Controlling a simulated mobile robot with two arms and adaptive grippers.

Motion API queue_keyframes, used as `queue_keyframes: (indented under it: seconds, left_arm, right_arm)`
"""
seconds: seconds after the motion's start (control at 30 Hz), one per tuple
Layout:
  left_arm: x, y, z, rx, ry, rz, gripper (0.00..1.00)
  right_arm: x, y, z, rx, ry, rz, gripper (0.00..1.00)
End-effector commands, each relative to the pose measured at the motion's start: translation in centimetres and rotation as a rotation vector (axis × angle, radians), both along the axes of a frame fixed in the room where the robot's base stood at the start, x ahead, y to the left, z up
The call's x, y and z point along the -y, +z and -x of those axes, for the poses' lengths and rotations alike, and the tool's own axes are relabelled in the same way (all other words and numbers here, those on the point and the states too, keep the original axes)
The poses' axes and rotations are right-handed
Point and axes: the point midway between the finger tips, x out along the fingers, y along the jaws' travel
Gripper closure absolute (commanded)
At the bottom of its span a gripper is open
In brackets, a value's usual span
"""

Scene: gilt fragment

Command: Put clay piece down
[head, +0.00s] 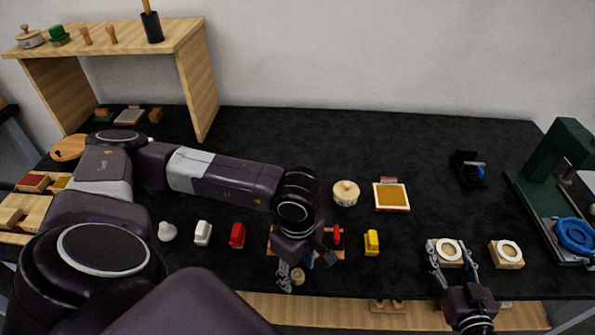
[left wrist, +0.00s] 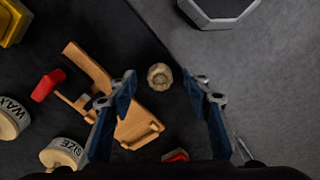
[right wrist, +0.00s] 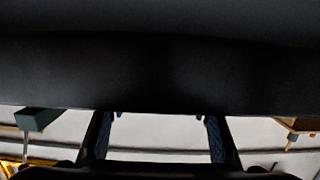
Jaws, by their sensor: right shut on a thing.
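A small round beige piece, likely the clay piece (head: 298,276), lies near the front edge of the black table. In the left wrist view the beige piece (left wrist: 158,76) is between my left fingers, with gaps on both sides. My left gripper (head: 307,270) is open around it, beside a wooden stand (left wrist: 135,122).
A red piece (head: 237,235), a white piece (head: 203,233) and a yellow piece (head: 372,242) stand in a row beside my left gripper. A green press (head: 560,165) stands far right. The back middle is clear.

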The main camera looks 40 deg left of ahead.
Motion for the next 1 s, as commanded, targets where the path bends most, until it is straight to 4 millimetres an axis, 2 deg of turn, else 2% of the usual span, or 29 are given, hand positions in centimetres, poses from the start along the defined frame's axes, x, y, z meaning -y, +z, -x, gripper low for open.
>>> queue_keyframes:
  seconds: [0.03,0.4,0.67,0.77,1.0]
  left_arm:
    - [0.0,0.0,0.0,0.000,0.000,0.000,0.60]
    - [0.0,0.0,0.0,0.000,0.000,0.000,0.99]
    - [0.0,0.7,-0.1,0.002,0.001,0.000,1.00]
    - [0.0,2.1,-0.1,0.005,0.000,0.001,1.00]
    - [0.0,7.0,-0.2,0.006,-0.001,0.000,1.00]
  right_arm:
    - [0.0,0.0,0.0,0.000,0.000,0.000,0.78]
    - [0.0,0.0,0.0,0.000,0.000,0.000,0.78]
    - [0.0,0.0,0.0,0.000,0.000,0.000,0.78]
    - [0.0,0.0,0.0,0.000,0.000,0.000,0.78]
    - [0.0,0.0,0.0,0.000,0.000,0.000,0.78]
